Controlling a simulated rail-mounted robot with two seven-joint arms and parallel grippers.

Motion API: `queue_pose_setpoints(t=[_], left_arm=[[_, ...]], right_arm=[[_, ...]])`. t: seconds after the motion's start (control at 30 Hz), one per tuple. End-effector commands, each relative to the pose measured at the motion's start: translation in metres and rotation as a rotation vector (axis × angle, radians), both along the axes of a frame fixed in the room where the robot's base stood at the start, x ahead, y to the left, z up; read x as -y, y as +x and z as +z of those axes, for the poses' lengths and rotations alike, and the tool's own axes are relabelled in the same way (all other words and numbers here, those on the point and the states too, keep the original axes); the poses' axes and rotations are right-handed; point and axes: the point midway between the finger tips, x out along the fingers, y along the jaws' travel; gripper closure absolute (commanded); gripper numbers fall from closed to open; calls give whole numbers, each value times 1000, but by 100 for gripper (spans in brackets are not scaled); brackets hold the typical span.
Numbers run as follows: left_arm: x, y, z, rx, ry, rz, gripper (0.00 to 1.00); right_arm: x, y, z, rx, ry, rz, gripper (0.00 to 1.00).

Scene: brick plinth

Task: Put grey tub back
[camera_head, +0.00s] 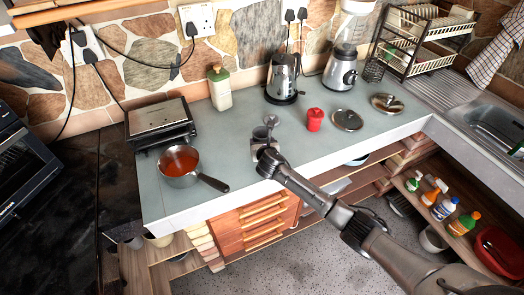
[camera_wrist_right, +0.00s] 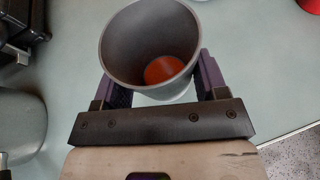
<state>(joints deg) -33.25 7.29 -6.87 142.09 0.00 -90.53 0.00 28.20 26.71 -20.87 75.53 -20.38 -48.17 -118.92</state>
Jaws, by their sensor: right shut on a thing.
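The grey tub (camera_wrist_right: 150,45) sits between the two purple-sided fingers of my right gripper (camera_wrist_right: 152,85) in the right wrist view. The fingers are shut on it from either side. Its open mouth shows, with something orange-red at the bottom. In the head view the tub (camera_head: 261,133) is small and partly hidden by my right gripper (camera_head: 264,148), over the front part of the counter. I cannot tell whether the tub touches the counter. My left gripper is not in view.
A pot of red liquid (camera_head: 179,162) stands left of the gripper, its handle pointing toward it. A red canister (camera_head: 315,120) and round lids (camera_head: 347,119) lie right. A bottle (camera_head: 219,88), kettle (camera_head: 283,77) and blender (camera_head: 341,69) stand behind. Bare counter (camera_head: 222,136) lies between pot and tub.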

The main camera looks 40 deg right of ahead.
Motion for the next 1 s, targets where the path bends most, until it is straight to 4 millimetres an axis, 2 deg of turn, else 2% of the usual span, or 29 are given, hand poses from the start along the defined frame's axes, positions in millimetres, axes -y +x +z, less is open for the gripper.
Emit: queue_pose_setpoints(t=[0.3,0.73,0.77,1.0], left_arm=[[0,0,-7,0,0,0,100],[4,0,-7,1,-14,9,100],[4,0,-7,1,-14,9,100],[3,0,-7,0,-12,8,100]], right_arm=[[-1,0,-36,-2,2,0,64],[0,-1,-42,-1,0,0,64],[0,0,-41,-1,0,0,31],[0,-1,-41,-1,0,0,8]])
